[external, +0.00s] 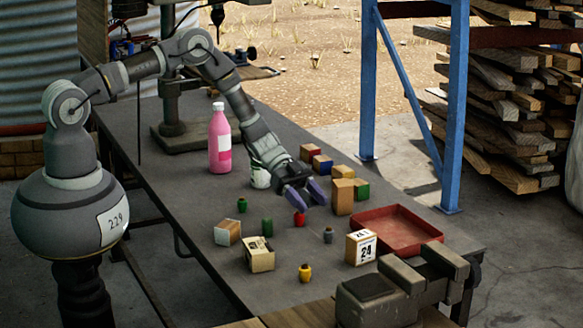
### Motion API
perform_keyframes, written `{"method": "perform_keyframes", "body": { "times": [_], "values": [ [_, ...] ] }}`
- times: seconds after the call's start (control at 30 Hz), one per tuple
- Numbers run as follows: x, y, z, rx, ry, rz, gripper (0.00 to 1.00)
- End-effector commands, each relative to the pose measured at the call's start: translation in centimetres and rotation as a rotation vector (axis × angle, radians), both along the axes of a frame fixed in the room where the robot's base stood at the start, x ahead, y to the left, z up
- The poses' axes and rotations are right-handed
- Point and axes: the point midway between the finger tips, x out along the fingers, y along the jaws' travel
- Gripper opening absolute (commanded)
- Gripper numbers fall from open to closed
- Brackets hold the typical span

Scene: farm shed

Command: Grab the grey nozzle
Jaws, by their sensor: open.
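The grey nozzle (328,235) is a small blue-grey piece standing on the dark workbench (190,187), right of the middle of the group of small objects. My gripper (309,203) is open, with purple fingers pointing down and toward the front right. It is above and behind the grey nozzle in the picture, apart from it. A red nozzle (299,218) shows just below the left fingertip; I cannot tell whether they touch. Nothing shows between the fingers.
A numbered box (361,247) stands close right of the grey nozzle, with a red tray (385,218) beyond. Wooden blocks (342,196) stand behind. A yellow nozzle (305,273), green pieces (267,227) and boxes (259,255) lie around. A vise (400,285) is front right.

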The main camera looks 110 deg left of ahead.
Motion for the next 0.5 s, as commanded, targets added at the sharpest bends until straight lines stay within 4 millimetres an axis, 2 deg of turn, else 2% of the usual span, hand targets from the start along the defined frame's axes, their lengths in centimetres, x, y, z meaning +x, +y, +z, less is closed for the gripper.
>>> {"method": "perform_keyframes", "body": {
  "times": [0.07,0.2,0.5],
  "values": [
    [-0.6,-0.4,-0.7,-0.021,0.002,-0.014,0.59],
    [-0.5,-0.5,-0.8,-0.022,0.003,-0.017,0.59],
    [1.9,-2.0,-2.4,-0.019,0.003,-0.016,0.59]
  ]
}}
